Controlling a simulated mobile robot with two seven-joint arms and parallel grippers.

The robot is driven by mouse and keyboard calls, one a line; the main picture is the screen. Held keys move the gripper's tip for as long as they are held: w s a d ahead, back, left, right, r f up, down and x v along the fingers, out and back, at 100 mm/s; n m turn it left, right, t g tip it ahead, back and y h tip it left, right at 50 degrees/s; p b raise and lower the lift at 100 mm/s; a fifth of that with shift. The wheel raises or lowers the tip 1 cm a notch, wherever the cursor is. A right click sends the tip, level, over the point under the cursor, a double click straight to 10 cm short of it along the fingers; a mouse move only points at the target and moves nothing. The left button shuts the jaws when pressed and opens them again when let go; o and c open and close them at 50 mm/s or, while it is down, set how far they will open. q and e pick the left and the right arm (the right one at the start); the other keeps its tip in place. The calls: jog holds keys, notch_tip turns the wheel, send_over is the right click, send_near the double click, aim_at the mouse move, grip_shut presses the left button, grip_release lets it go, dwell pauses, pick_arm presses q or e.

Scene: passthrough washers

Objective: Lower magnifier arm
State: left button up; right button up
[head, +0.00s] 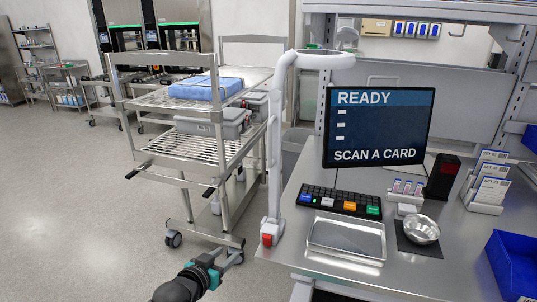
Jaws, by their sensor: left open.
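The white magnifier arm (278,130) stands at the left front corner of the steel bench. Its post rises from a base with a red part (267,240), bends at the top and ends in a round magnifier head (325,60) held high, left of and above the monitor. A small green part (313,46) shows at the head. My left gripper (228,257) is at the bottom of the view, low and left of the magnifier's base, apart from it. It is small in the picture; it is open and nothing shows in it. My right gripper is not in view.
A wire-shelf cart (190,150) with a blue pack stands left of the bench. The steel bench (300,255) holds a monitor (378,125), keyboard (340,202), tray (346,240), bowl (422,229) and card holders (487,190). A blue bin (510,265) is at right. Floor at left is clear.

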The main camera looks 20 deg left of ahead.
pick_arm(q)
jog(key=w+d+r+m+t+h+p, duration=0.1)
jog(key=w+r, duration=0.1)
jog(key=r, duration=0.6)
jog(key=w+d+r+t+h+p, duration=0.1)
jog(key=r+t, duration=0.1)
jog(key=r, duration=0.7)
jog(key=m+t+h, duration=0.1)
jog(key=t, duration=0.1)
send_near(269, 135)
jog(key=shift+p+x, duration=0.7)
jog(key=shift+x, duration=4.6)
grip_shut()
